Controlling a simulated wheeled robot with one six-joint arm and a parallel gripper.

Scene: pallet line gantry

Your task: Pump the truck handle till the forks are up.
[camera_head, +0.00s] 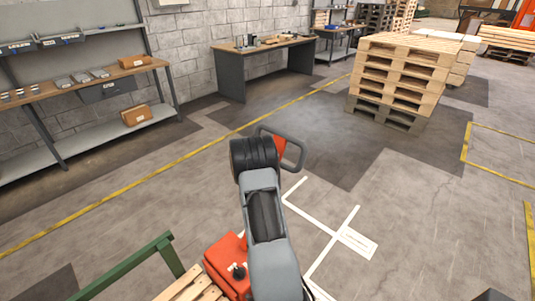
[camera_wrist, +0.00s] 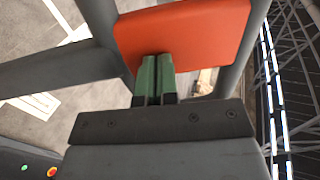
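The truck handle is a dark grey loop (camera_head: 301,152) with an orange panel (camera_head: 280,146), just beyond the end of my arm in the head view. In the wrist view the orange panel (camera_wrist: 190,32) fills the upper middle, with grey bars of the handle (camera_wrist: 62,70) on both sides. My gripper (camera_wrist: 157,62) has two green fingers side by side with only a thin gap, in front of the panel's lower part. I see nothing held between them; whether they touch the panel I cannot tell. The truck's red body (camera_head: 226,262) shows partly behind my arm. The forks cannot be seen.
A wooden pallet (camera_head: 190,286) and a green rail (camera_head: 125,268) lie at lower left. A pallet stack (camera_head: 405,75) stands at upper right. A workbench (camera_head: 262,45) and shelving (camera_head: 75,90) line the wall. The floor right of the handle is open, with white markings (camera_head: 357,240).

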